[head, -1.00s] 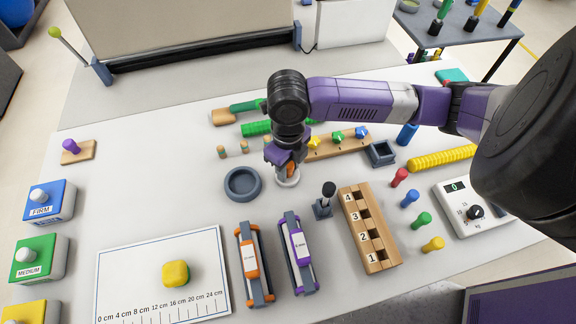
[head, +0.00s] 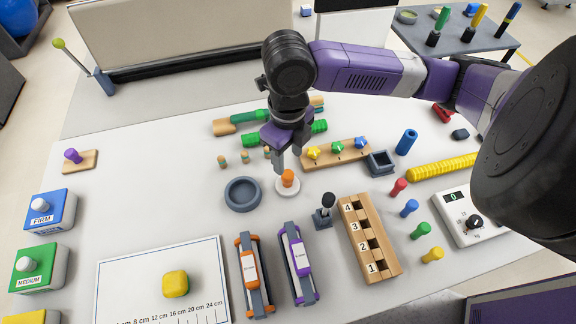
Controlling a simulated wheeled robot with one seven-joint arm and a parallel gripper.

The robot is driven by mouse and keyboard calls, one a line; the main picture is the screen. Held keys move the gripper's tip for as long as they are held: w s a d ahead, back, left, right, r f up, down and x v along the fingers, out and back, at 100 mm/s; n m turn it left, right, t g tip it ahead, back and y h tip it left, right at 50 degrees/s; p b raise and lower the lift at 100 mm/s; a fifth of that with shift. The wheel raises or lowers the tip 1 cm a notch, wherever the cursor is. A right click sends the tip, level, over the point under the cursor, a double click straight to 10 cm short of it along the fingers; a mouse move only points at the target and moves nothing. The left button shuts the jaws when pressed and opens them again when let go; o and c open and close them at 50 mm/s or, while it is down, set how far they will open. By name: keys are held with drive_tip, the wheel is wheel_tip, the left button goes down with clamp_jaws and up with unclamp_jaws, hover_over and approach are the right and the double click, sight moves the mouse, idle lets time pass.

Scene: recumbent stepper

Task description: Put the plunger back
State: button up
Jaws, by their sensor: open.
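A small orange-topped piece (head: 288,177) stands upright on a white round base (head: 287,187) in the middle of the table; it looks like the plunger, though I cannot be sure. My gripper (head: 289,161) is open and empty, fingers pointing down, just above and behind the orange top. I see no clear contact between fingers and piece. A dark grey round dish (head: 243,206) lies just left of the white base. A black-topped peg (head: 328,199) stands upright in a small dark block (head: 323,219) to the right and nearer.
A numbered wooden block (head: 356,228) and two framed spring devices (head: 252,275) (head: 298,263) stand nearer. A wooden strip with coloured stars (head: 337,152), a dark square tray (head: 380,164) and coloured pegs (head: 409,208) lie to the right. Clear table lies left of the dish.

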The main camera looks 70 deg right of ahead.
wheel_tip(320, 180, up, 2)
drive_tip(key=w+a+r+m+t+y, duration=0.2)
drive_tip(key=w+a+r+t+y, duration=0.15)
drive_tip(key=w+a, duration=0.5)
drive_tip(key=w+a+r+m+t+y, duration=0.25)
drive_tip(key=w+a+r, duration=0.35)
drive_tip(key=a, duration=0.4)
drive_tip(key=w+a+r+m+t+y, duration=0.3)
drive_tip(key=w+a+r+m+t, duration=0.4)
drive_tip(key=a+r+m+t, duration=0.35)
drive_tip(key=s+d+f+m+h, duration=0.3)
drive_tip(key=s+f+m+h, duration=0.1)
drive_tip(key=s+f+m, duration=0.4)
drive_tip(key=s+d+f+m+h, duration=0.2)
drive_tip(key=s+f+m+h, duration=0.35)
drive_tip(key=m, duration=0.45)
drive_tip(key=s+d+f+g, duration=0.1)
drive_tip(key=s+d+f, duration=0.1)
drive_tip(key=s, duration=0.8)
drive_tip(key=s+d+f, duration=0.2)
drive_tip(key=s+d, duration=0.3)
drive_tip(key=s, duration=0.5)
drive_tip(key=shift+f+g, duration=0.3)
drive_tip(key=shift+g, duration=0.05)
